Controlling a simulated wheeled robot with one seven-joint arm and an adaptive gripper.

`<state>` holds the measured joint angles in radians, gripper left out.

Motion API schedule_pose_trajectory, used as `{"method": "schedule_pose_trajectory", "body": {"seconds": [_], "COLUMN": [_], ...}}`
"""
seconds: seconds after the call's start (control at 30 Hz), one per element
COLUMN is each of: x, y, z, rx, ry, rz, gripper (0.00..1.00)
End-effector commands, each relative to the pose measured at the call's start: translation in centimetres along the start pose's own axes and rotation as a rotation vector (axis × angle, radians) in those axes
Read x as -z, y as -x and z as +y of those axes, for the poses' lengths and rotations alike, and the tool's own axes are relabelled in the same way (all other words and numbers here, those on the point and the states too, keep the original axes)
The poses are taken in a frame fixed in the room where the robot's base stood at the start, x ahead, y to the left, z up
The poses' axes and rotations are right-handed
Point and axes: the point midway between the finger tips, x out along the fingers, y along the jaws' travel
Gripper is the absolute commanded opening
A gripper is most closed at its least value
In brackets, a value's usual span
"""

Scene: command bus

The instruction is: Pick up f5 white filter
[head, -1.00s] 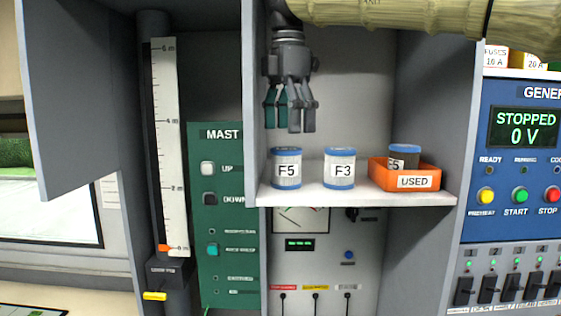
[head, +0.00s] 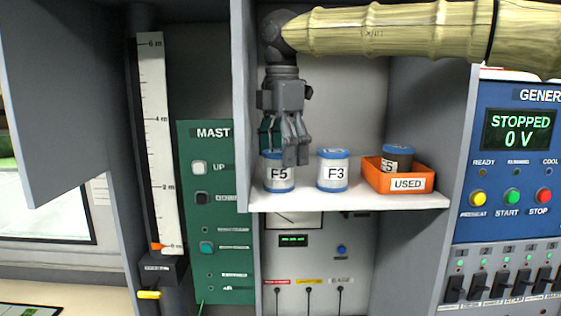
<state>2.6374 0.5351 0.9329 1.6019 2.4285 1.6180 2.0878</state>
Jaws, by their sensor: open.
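The white F5 filter (head: 279,178), a cylinder with blue rims and an F5 label, stands upright at the left of the shelf. My gripper (head: 284,150) points down from above and is open. Its fingers reach down to the filter's top, and one finger covers part of the filter's upper right side. I cannot tell whether the fingers touch it or stand around it.
A white F3 filter (head: 333,172) stands close on the right. An orange USED bin (head: 425,177) holds a dark F5 filter (head: 397,160). Cabinet walls bound the white shelf (head: 345,202) on both sides. My arm spans the top of the compartment.

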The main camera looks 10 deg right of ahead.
Motion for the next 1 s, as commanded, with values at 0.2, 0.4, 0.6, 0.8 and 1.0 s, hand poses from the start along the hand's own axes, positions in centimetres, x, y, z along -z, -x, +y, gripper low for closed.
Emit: {"method": "schedule_pose_trajectory", "body": {"seconds": [0.2,0.4,0.6,0.8,1.0], "x": [0.13,0.09,0.10,0.11,0.09], "y": [-1.11,-1.10,-1.08,-1.10,-1.07], "z": [0.06,0.03,0.02,0.04,0.04], "rx": [0.000,0.000,0.000,0.000,0.001], "ry": [0.002,0.001,0.002,0.002,0.001], "rz": [0.000,0.000,0.000,-0.001,-0.001], "gripper": [0.83,0.78,0.41,0.33,0.33]}}
